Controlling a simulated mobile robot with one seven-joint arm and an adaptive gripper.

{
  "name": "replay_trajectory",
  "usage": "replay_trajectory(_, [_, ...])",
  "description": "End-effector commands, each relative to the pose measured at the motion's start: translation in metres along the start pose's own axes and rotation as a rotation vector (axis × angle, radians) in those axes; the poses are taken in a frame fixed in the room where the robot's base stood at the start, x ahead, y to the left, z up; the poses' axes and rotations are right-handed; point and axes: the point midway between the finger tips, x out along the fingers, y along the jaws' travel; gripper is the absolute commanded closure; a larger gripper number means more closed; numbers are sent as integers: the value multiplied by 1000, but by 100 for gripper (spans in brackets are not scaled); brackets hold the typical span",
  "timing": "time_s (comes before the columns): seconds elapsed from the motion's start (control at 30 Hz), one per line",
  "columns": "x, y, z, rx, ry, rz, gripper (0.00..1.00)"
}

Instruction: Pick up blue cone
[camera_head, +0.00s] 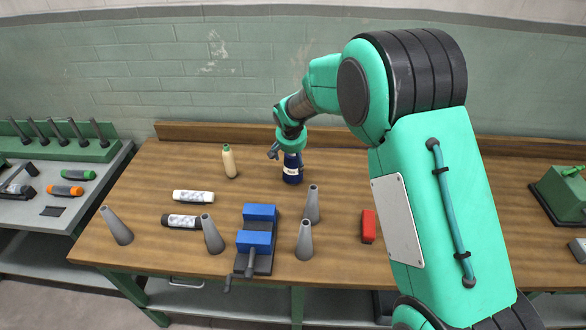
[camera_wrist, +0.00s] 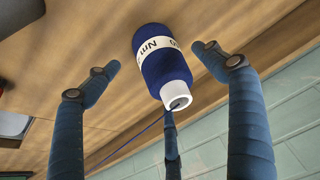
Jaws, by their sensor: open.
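The blue cone (camera_head: 292,168) is a dark blue yarn spool with a white label band. It stands on the wooden table near its back edge, directly below my gripper (camera_head: 283,150). In the wrist view the blue cone (camera_wrist: 165,68) shows its white tip and label, with a thread running off to the lower left. My gripper (camera_wrist: 166,80) is open, with blue-grey fingers on both sides of the cone and one behind its tip. I see gaps between the side fingers and the cone, and no clear grip on it.
A cream cone (camera_head: 229,162) stands left of the blue one. A wooden ledge (camera_head: 220,133) runs behind.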

Motion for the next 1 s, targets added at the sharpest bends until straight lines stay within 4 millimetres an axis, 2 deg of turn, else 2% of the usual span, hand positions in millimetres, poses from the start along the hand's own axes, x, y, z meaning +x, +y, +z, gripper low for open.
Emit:
replay_trajectory(0.03, [9, 0, 1, 0, -2, 1, 17])
replay_trajectory(0.2, [25, 0, 0, 1, -1, 0, 17])
replay_trajectory(0.73, [32, 0, 0, 0, -1, 0, 17])
replay_trajectory(1.0, [56, -1, 2, 0, -2, 1, 17])
